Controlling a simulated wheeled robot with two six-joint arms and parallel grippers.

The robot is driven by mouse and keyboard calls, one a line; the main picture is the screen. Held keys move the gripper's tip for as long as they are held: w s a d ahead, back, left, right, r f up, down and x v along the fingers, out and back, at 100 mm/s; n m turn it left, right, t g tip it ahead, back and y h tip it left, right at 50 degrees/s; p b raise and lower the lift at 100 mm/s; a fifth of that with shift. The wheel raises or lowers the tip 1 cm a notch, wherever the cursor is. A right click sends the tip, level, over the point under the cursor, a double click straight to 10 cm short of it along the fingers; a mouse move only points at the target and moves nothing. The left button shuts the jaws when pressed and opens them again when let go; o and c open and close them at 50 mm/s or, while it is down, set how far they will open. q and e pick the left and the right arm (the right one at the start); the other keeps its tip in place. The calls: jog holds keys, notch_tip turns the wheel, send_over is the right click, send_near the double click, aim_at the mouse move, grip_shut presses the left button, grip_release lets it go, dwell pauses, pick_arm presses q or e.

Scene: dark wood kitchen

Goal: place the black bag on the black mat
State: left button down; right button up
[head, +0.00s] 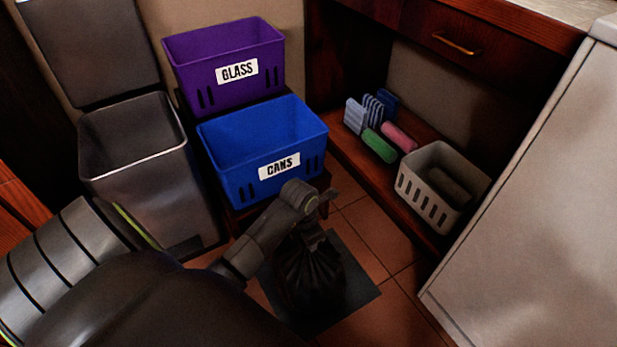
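The black bag (310,278) is upright, with folds running down from its gathered top. It appears over the black mat (358,291), a dark square on the tiled floor, whose right and front parts show around it. I cannot tell whether the bag rests on the mat or hangs just above it. My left arm comes in from the left, and my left gripper (313,238) points down at the bag's neck. Its fingers are small and dark here, so their closure is not clear. My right gripper is not in view.
A blue CANS bin (230,168) and a purple GLASS bin (195,76) stand behind the bag. An open grey bin (150,185) is at left. A low shelf holds a grey basket (422,200) and cleaning items. A pale cabinet (540,215) borders the tiles at right.

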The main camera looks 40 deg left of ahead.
pick_arm(q)
jog(key=shift+w+r, duration=0.1)
jog(key=c, duration=1.1)
grip_release()
jog(key=shift+f, duration=0.2)
